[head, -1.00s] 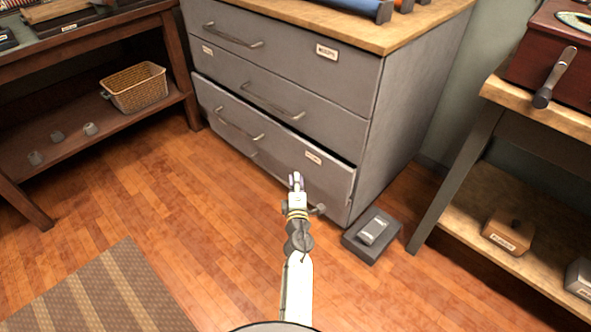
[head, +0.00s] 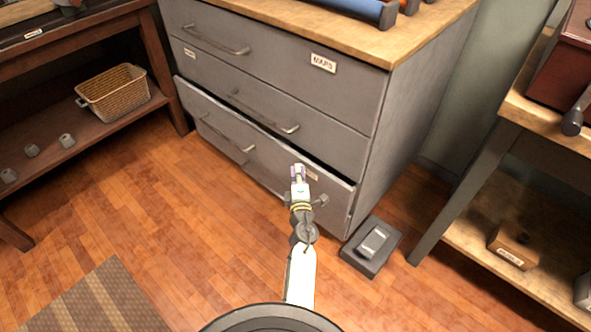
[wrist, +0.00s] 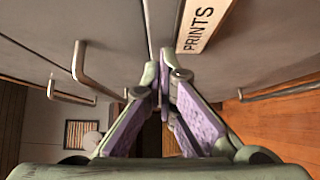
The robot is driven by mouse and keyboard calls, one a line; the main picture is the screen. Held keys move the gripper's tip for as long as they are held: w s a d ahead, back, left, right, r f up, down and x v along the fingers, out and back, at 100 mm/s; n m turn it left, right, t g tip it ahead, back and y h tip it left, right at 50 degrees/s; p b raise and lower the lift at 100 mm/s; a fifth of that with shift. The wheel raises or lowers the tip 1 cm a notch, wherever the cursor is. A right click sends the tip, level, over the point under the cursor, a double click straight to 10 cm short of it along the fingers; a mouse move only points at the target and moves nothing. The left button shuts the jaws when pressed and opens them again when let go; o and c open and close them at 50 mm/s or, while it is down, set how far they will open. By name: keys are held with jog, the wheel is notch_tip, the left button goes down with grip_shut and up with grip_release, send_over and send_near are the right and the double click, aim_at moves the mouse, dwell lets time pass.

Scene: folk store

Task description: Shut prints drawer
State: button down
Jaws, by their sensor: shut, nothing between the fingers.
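The prints drawer (head: 262,150) is a grey drawer low in the grey cabinet. Its front stands a little out from the drawer above, and a dark gap shows along its top edge. Its white PRINTS label (wrist: 198,28) is readable in the wrist view and partly hidden behind my gripper in the head view. My gripper (head: 298,170) is shut and empty, in front of the drawer's right half near the label. In the wrist view the closed fingertips (wrist: 162,72) are close to the drawer's top edge; I cannot tell whether they touch it.
A dark grey box with a light top piece (head: 372,246) lies on the floor by the cabinet's right corner. A wooden table (head: 478,190) stands right. A shelf with a wicker basket (head: 112,92) stands left. A striped rug (head: 95,300) lies front left; the wooden floor between is clear.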

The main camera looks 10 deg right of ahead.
aim_at(307, 165)
jog(key=shift+w+d, duration=0.1)
jog(key=shift+d, duration=0.05)
jog(key=shift+w+d+r, duration=0.1)
jog(key=shift+w+d, duration=0.5)
jog(key=shift+d, duration=0.25)
jog(key=shift+w+d+r, duration=0.1)
jog(key=shift+w+d, duration=0.45)
jog(key=shift+d, duration=0.25)
